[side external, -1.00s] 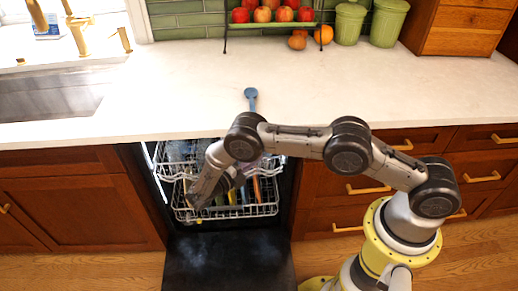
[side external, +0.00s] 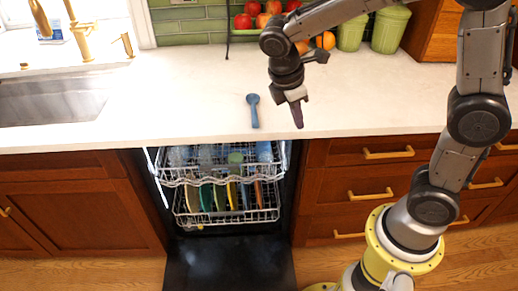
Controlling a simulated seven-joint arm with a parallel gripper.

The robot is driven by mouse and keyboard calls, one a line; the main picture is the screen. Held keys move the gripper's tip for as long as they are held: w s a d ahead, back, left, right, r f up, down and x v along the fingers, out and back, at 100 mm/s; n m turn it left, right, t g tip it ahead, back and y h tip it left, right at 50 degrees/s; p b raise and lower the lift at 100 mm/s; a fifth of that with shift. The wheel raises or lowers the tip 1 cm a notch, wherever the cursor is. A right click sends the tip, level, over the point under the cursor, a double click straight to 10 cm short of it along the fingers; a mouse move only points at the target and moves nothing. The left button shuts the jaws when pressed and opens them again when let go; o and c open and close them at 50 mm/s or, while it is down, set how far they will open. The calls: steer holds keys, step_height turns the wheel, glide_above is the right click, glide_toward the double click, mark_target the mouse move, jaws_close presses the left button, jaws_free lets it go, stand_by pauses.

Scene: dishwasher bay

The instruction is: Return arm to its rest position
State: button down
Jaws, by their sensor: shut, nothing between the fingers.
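My gripper (side external: 297,112) hangs above the front part of the white counter, pointing down, shut and empty. My arm is raised and bent, reaching in from the right, and its upper part runs out of the top of the picture.
A sink (side external: 50,100) with brass taps (side external: 83,40) is at the left. A fruit rack (side external: 228,40), green canisters (side external: 390,30) and a wooden cabinet (side external: 432,30) stand along the back. The counter (side external: 190,90) between sink and utensil is clear.

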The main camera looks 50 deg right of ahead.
steer(key=s+r+m+t+y, duration=0.2)
steer(key=s+r+m+t, duration=0.1)
steer(key=s+m, duration=0.3)
steer(key=s+r+m+t+y, duration=0.1)
steer(key=s+r+m+t, duration=0.1)
steer(key=s+m, duration=0.4)
steer(key=shift+s+a+r+t+y, duration=0.45)
steer(key=shift+s+t, duration=0.15)
steer(key=shift+s, duration=1.2)
